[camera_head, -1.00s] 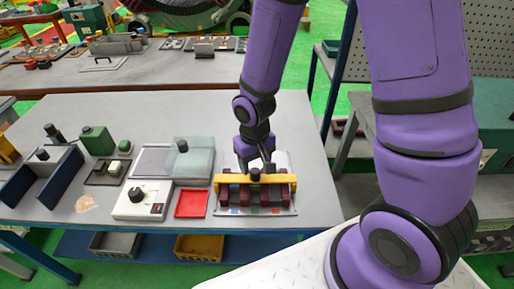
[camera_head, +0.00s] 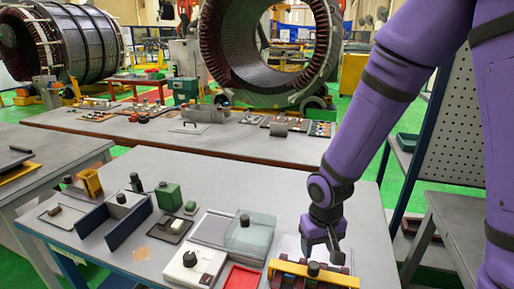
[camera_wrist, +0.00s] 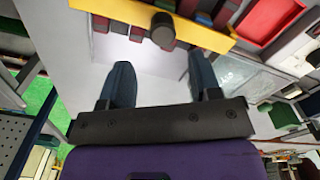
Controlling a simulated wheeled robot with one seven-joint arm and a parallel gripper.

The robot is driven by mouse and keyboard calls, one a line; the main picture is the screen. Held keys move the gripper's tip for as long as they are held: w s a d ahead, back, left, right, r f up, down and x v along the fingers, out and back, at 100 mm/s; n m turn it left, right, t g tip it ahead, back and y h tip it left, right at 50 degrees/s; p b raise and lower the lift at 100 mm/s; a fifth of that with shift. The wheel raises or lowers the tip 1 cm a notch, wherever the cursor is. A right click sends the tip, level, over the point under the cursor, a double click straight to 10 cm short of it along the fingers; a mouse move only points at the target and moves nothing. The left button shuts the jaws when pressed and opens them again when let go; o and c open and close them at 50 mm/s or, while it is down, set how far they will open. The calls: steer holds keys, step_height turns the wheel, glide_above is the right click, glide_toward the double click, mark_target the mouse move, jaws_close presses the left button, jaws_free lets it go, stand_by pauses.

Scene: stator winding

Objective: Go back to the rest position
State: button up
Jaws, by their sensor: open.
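My gripper (camera_head: 336,252) hangs over the right part of the work table, just behind and to the right of a holder with a yellow bar (camera_head: 290,267). The bar carries a black knob (camera_head: 313,269). In the wrist view my gripper (camera_wrist: 161,72) has two dark fingers spread apart with nothing between them. The yellow bar (camera_wrist: 205,22) and the knob (camera_wrist: 163,30) lie beyond the fingertips, apart from them. Dark red and other coloured blocks sit under the bar; the bottom edge of the head view cuts the holder off.
On the table (camera_head: 140,165) stand a clear-lidded box (camera_head: 250,236), a white box with a black dial (camera_head: 194,266), a red tray (camera_head: 243,279), a green container (camera_head: 168,196) and a blue-walled fixture (camera_head: 128,222). A perforated panel (camera_head: 455,150) rises at right.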

steer(key=s+d+r+t, duration=0.1)
steer(key=d+r, duration=0.2)
steer(key=r, duration=0.5)
steer(key=s+d+r+t, duration=0.1)
steer(key=d+r+t, duration=0.15)
steer(key=r, duration=0.65)
steer(key=s+d+r, duration=0.2)
steer(key=s+r, duration=0.4)
steer(key=s+d+r+m+t, duration=0.1)
steer(key=s+d+r, duration=0.2)
steer(key=s+r, duration=0.3)
steer(key=shift+d, duration=0.35)
steer(key=shift+s+t, duration=0.1)
steer(key=shift+t, duration=0.15)
